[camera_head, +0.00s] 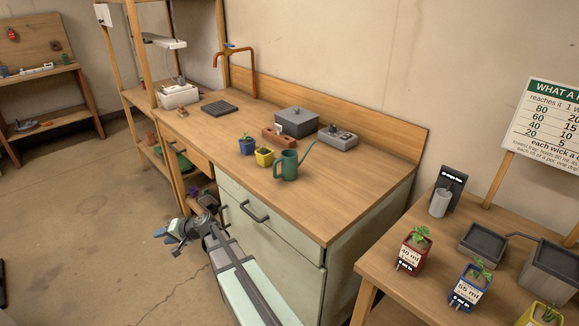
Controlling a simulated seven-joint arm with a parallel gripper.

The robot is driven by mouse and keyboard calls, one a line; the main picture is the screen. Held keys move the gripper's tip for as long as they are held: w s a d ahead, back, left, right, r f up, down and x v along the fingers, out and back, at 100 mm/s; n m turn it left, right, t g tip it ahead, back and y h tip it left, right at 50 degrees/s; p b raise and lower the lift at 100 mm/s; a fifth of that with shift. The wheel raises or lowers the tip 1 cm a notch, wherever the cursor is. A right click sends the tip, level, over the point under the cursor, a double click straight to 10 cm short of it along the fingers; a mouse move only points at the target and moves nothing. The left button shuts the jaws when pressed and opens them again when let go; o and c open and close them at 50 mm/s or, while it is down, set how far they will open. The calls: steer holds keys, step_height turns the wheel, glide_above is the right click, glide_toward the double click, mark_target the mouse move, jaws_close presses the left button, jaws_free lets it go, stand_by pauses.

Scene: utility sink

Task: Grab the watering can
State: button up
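The green watering can (287,165) stands upright on the wooden counter near its front edge, its long thin spout pointing up to the right. A handle shows on its left side. My gripper (167,242) is in front of the counter, over the floor, below and to the left of the can and well apart from it. Its fingers point left, away from the can. They look spread with nothing between them, though they are small in the picture.
Yellow (264,157) and blue (246,145) pots stand close left of the can. Behind it are a terracotta tray (278,137), a grey box (296,122) and a grey device (338,138). The counter right of the can is clear. Labelled plants stand on the right table (387,266).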

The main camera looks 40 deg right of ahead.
steer(key=w+d+r+m+t, duration=0.2)
steer(key=d+r+m+t, duration=0.15)
steer(key=d+r, duration=0.45)
steer(key=m+t+h, duration=0.5)
steer(key=m, duration=1.8)
glide_toward(275, 169)
steer(key=shift+g, duration=0.25)
steer(key=w, duration=1)
steer(key=shift+w+a, duration=0.3)
steer(key=shift+a, duration=0.1)
jaws_close()
